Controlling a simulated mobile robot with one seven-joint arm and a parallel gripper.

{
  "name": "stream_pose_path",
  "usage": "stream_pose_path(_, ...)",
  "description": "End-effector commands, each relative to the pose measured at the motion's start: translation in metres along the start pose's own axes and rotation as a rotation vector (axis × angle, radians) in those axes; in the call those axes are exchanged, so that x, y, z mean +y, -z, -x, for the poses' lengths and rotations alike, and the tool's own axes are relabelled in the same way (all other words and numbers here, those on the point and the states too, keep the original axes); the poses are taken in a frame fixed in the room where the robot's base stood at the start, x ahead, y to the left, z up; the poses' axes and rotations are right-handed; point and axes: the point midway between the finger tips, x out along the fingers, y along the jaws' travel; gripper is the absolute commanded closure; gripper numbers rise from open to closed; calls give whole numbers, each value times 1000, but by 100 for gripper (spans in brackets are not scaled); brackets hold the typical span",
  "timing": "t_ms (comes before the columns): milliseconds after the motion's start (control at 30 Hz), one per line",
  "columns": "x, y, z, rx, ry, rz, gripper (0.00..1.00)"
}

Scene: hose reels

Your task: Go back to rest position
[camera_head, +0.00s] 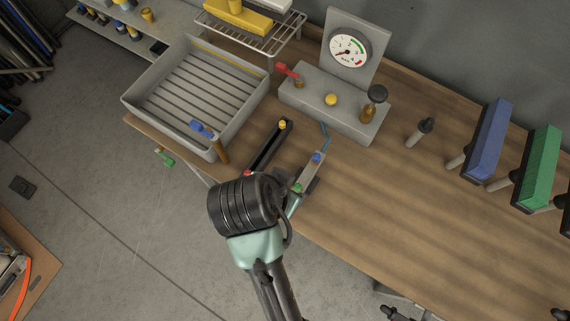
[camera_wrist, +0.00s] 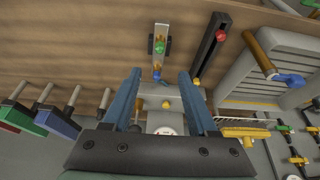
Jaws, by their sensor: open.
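My gripper (camera_wrist: 160,74) shows in the wrist view with its two blue fingers spread wide and nothing between the tips. In the head view my black wrist hides most of it, over the front edge of the workbench (camera_head: 420,215). A narrow grey strip with a blue and a green knob (camera_head: 311,170) lies just beyond my wrist; it also shows in the wrist view (camera_wrist: 160,38), above the fingertips. A black rail with a yellow and a red knob (camera_head: 268,148) lies beside it. I cannot tell how high the gripper is above the bench.
A slatted grey tray (camera_head: 140,109) stands at the left, with a blue-headed valve (camera_head: 203,129) at its front corner. A grey block (camera_head: 310,97) with a gauge (camera_head: 348,46) stands behind. Blue (camera_head: 489,140) and green (camera_head: 537,168) holders are at right. The front right bench is clear.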

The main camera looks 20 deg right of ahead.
Motion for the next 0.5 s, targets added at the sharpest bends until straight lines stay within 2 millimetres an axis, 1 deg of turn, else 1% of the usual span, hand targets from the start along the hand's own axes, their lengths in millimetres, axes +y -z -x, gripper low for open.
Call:
stream_pose_path(133, 0, 0, 7, 0, 1, 0, 41)
stream_pose_path(500, 0, 0, 7, -1, 0, 0, 41)
